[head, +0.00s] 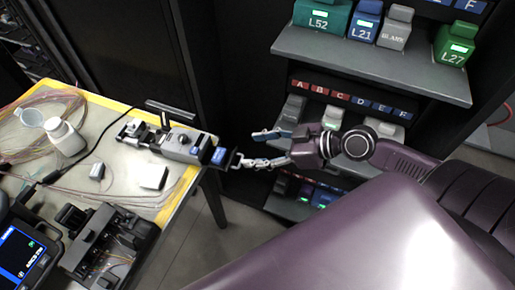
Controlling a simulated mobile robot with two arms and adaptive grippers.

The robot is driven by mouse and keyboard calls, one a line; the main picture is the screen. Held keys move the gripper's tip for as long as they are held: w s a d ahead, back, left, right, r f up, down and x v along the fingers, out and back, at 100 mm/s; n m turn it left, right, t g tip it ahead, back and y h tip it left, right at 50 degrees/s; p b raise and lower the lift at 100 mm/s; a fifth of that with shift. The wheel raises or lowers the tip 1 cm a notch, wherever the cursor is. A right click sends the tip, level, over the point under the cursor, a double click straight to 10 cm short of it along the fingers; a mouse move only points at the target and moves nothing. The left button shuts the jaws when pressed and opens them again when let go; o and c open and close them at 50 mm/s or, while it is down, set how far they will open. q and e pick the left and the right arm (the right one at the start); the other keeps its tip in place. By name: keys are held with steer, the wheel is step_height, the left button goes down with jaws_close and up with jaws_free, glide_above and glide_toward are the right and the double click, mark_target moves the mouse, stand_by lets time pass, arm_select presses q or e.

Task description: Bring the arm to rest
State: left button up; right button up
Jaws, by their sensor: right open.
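My right arm comes in from the lower right, dark purple, and its gripper (262,149) points left. Its two fingers are spread apart, with nothing seen between them. The lower fingertip is close to the blue-labelled end of a grey device (188,145) at the table's right edge. I cannot tell whether they touch. My left gripper is not in the picture.
The table (120,173) with a yellow edge holds a white bottle (64,137), a small white box (153,177), loose fibres, a black tool case (108,248) and a screen unit (22,255). A rack shelf (375,68) with labelled modules stands behind my right arm.

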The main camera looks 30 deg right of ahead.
stand_by(0.5)
steer(key=s+a+f+m+g+h, duration=0.1)
steer(key=s+f+m+g+h, duration=0.3)
steer(key=s, duration=0.4)
steer(key=s+a+f+m+g+h, duration=0.1)
steer(key=s+f+m+h, duration=0.25)
steer(key=s+f, duration=0.4)
step_height(320, 180, down, 26)
steer(key=s+n+g, duration=0.1)
steer(key=s+g, duration=0.1)
steer(key=s, duration=0.1)
steer(key=s+d+f+g, duration=0.1)
steer(key=s+d+f, duration=0.2)
steer(key=s+f, duration=1.2)
steer(key=shift+s+d+f+h, duration=0.2)
steer(key=shift+s+f+h, duration=0.2)
steer(key=shift+s, duration=0.45)
